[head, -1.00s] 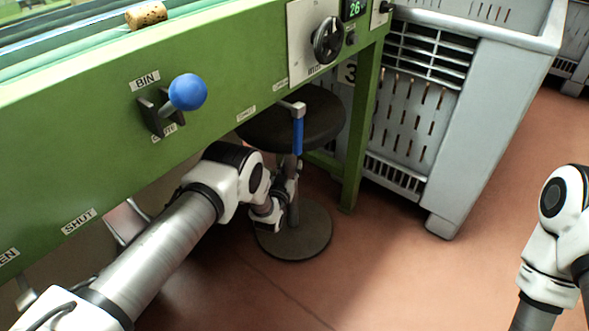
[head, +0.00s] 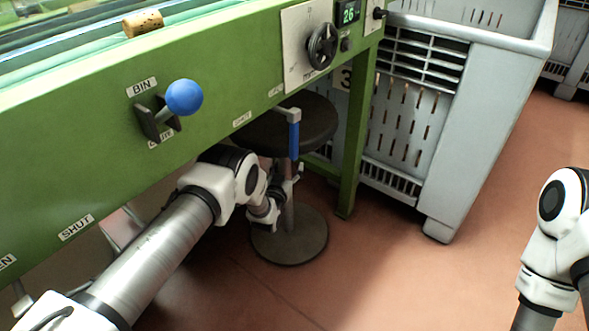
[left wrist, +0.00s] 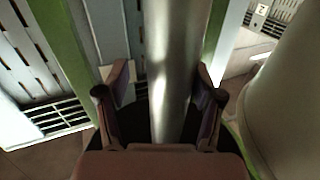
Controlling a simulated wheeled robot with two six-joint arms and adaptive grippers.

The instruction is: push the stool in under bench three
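The stool has a dark round seat (head: 312,125), a grey post and a round floor base (head: 290,245). It stands upright at the front edge of the green bench (head: 225,95), with the back of its seat hidden behind the bench's front panel. My left gripper (head: 281,192) is low under the seat, at the post. In the left wrist view, my open fingers (left wrist: 160,90) stand on either side of the metal post (left wrist: 172,60), with a gap at the left finger. My right gripper is out of view.
A grey slatted crate (head: 490,110) stands right of the green bench leg (head: 355,140). A blue-knobbed lever (head: 184,97) and a blue-handled lever (head: 294,138) stick out from the bench front. A cork (head: 143,23) lies on top. The red floor (head: 400,280) in front is clear.

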